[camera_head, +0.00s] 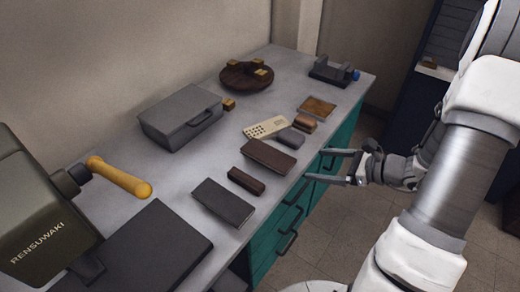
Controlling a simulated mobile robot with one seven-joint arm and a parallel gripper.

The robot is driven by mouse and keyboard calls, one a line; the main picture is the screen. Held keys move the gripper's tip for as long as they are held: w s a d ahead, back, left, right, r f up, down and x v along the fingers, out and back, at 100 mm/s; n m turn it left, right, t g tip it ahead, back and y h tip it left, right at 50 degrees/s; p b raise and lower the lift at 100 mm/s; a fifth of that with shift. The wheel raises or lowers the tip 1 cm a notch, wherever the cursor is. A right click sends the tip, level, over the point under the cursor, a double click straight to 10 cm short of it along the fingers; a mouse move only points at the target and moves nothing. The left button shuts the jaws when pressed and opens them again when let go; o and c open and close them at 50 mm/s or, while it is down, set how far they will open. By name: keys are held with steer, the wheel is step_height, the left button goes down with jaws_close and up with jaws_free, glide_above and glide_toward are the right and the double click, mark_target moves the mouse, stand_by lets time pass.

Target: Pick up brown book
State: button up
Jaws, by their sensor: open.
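A dark brown, flat, book-like block (268,157) lies on the grey counter (165,185), near its front edge. It is probably the brown book, but no title or pages can be made out. A smaller dark brown block (246,180) lies just in front of it, to the left. My gripper (316,166) is open and empty, with its two fingers pointing left. In the picture it is to the right of the brown book, by the counter's front edge and apart from the book. Its exact height against the counter top is hard to tell.
Near the book lie a dark grey slab (223,203), a cream keypad-like item (266,127), a grey block (290,137), a small brown block (304,124) and a brown flat square (318,106). A grey case (181,117) stands behind. Teal drawers (290,228) have protruding handles.

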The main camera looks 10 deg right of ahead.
steer(key=f+m, duration=0.1)
steer(key=m, duration=0.1)
steer(key=t+b, duration=0.1)
glide_toward(269, 155)
steer(key=x, duration=0.2)
steer(key=shift+w+a+f, duration=0.1)
steer(key=shift+w+f, duration=0.05)
steer(key=shift+f, duration=0.15)
steer(key=shift+x, duration=2.9)
steer(key=shift+r, duration=0.15)
steer(key=c, duration=1.2)
steer(key=shift+c, duration=0.2)
steer(key=shift+r, duration=0.1)
